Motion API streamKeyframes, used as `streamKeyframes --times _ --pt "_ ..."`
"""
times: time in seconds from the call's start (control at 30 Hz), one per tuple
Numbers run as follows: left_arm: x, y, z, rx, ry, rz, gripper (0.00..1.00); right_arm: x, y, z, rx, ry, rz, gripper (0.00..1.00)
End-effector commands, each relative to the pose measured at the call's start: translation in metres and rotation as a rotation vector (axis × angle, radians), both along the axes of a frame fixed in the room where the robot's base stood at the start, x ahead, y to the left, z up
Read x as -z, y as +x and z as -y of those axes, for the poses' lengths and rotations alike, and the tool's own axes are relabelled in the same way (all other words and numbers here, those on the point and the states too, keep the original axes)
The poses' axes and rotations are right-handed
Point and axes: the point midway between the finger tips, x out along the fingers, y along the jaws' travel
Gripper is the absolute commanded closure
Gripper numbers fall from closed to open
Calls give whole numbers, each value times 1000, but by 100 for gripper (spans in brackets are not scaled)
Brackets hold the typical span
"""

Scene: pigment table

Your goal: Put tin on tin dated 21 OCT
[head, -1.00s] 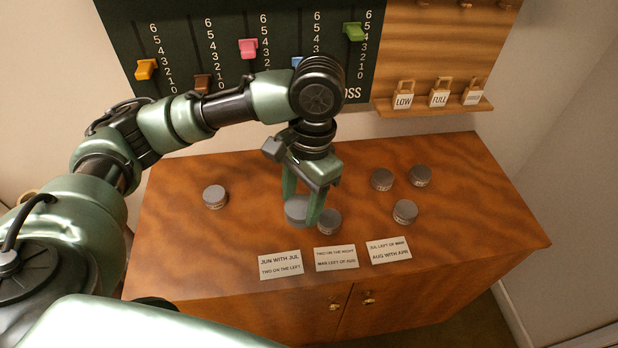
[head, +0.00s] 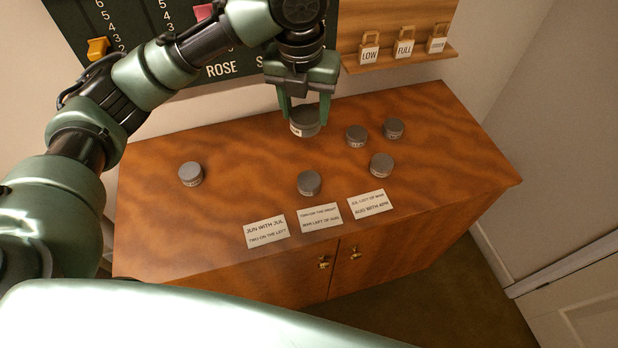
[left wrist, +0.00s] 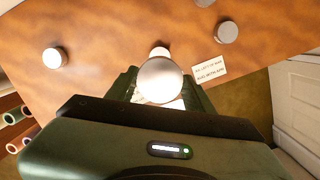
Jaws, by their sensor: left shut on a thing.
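My left gripper (head: 304,106) is shut on a grey tin (head: 304,123) with a pale label, held above the back half of the table. In the left wrist view the held tin (left wrist: 159,80) sits between the fingers. Other grey tins stand on the table: one at the left (head: 191,174), one at front centre (head: 309,183), one at the right (head: 381,165), and two behind it, the nearer (head: 356,136) and the farther (head: 393,128). Their label writing is too small to read, so I cannot tell which is dated 21 OCT. My right gripper is not in view.
Three white cards (head: 267,232) lie along the front of the wooden table (head: 230,205). A dark slider board (head: 225,70) and a shelf with tagged locks (head: 404,50) are on the back wall. The table's left middle is clear.

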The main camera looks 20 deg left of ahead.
Motion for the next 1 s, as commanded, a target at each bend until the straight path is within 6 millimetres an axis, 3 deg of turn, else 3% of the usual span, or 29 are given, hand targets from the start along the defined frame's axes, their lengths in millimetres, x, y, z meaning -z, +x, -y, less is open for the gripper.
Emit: streamKeyframes --times 0.1,0.3,0.8,1.0 --pt "-4 6 2 152 -2 -1 90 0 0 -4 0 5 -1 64" --pt "3 9 3 254 0 -4 90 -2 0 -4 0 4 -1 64" --pt "127 7 3 256 1 -6 90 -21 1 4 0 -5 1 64" --pt "150 8 3 257 1 -2 90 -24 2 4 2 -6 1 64"
